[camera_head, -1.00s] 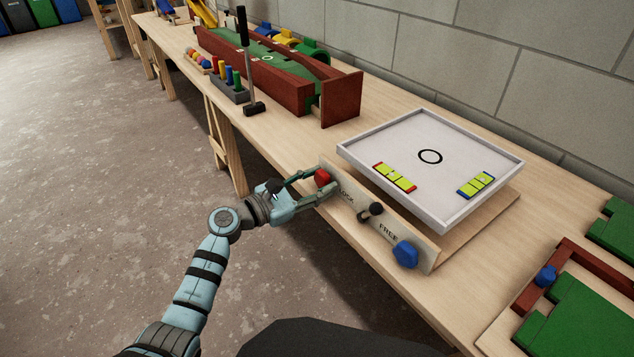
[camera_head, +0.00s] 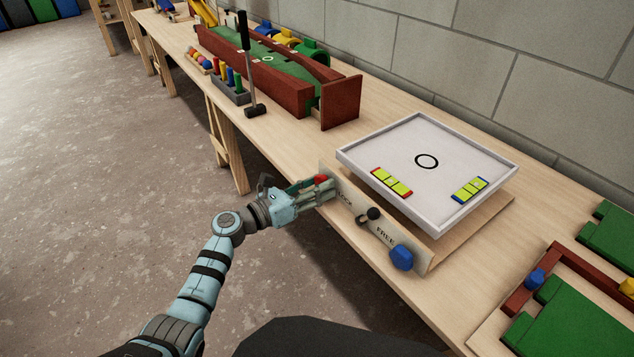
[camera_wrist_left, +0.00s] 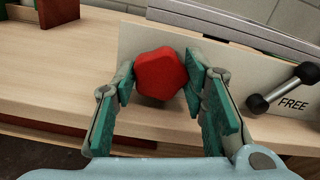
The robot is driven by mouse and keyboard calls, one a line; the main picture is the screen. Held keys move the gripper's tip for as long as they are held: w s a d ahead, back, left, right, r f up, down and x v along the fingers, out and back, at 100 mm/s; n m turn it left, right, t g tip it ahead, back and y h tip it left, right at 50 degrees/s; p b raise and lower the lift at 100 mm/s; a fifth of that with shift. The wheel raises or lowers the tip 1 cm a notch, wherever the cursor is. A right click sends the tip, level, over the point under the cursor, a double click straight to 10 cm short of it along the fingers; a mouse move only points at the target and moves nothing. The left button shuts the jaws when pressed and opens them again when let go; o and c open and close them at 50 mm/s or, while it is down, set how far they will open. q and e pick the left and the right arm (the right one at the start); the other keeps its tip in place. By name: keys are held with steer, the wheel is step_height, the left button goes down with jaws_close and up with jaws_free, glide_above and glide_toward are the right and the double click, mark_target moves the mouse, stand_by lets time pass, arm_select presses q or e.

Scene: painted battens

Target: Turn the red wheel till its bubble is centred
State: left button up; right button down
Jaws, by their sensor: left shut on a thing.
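The red wheel (camera_head: 321,179) is a lobed knob on the left end of an upright wooden front panel (camera_head: 345,212). It shows large in the left wrist view (camera_wrist_left: 161,74). My left gripper (camera_head: 316,188) is shut on it, one finger on each side; the fingers (camera_wrist_left: 160,84) partly hide it in the head view. A white tray (camera_head: 427,133) with a black ring stands behind the panel. My right gripper is out of view.
A hammer (camera_head: 246,70) stands upright further left.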

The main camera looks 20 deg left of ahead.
arm_select(q)
steer(key=shift+n, duration=0.5)
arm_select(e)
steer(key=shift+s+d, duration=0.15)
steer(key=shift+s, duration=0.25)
arm_select(q)
steer(key=o, duration=0.9)
steer(key=shift+s+a, duration=0.1)
steer(key=v, duration=1.2)
